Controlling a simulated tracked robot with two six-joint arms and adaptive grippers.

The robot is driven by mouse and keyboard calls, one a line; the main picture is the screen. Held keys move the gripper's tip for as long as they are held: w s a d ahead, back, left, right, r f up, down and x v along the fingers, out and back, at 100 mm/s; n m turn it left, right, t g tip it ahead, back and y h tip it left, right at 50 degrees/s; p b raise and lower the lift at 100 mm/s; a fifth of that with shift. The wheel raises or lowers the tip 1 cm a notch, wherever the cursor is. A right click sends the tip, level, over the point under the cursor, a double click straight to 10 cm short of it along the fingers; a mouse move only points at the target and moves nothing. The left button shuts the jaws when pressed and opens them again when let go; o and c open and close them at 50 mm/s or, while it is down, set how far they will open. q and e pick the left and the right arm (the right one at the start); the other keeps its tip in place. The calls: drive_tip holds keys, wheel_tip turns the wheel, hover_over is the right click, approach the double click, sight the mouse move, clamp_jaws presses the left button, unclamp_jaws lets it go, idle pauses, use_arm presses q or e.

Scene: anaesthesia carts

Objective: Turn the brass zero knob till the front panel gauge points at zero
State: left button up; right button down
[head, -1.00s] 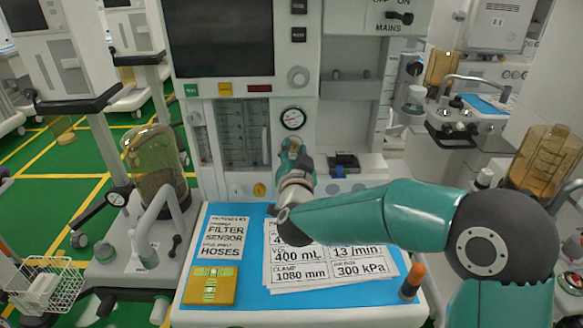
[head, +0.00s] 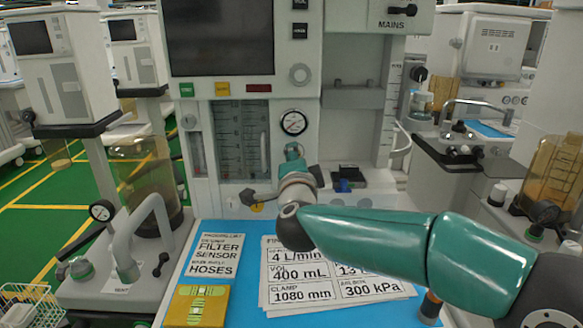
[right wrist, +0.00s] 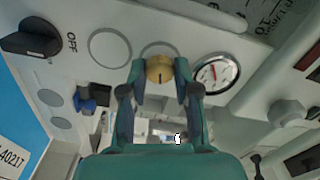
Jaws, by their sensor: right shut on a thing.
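The round front panel gauge (head: 293,122) is white-faced with a dark rim, below the big screen. It also shows in the right wrist view (right wrist: 215,73), just right of the brass zero knob (right wrist: 160,69). Its needle is visible there, but the scale is too small to read. My right gripper (head: 294,152) is at the panel just below the gauge. In the right wrist view its two fingers (right wrist: 160,74) are shut on the brass knob, one on each side. In the head view the gripper hides the knob. My left gripper is out of view.
A blue-topped shelf (head: 220,232) below the panel holds printed cards (head: 300,290) and a yellow block (head: 197,305). A black OFF knob (right wrist: 32,38) shows left in the wrist view. Another cart (head: 465,140) stands at right.

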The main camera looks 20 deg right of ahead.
drive_tip(key=shift+f, duration=0.3)
drive_tip(key=c, duration=0.9)
unclamp_jaws()
drive_tip(key=shift+o, duration=0.2)
drive_tip(key=shift+r, duration=0.2)
drive_tip(key=shift+s, duration=0.1)
drive_tip(key=v, duration=1.2)
drive_tip(key=shift+r, duration=0.1)
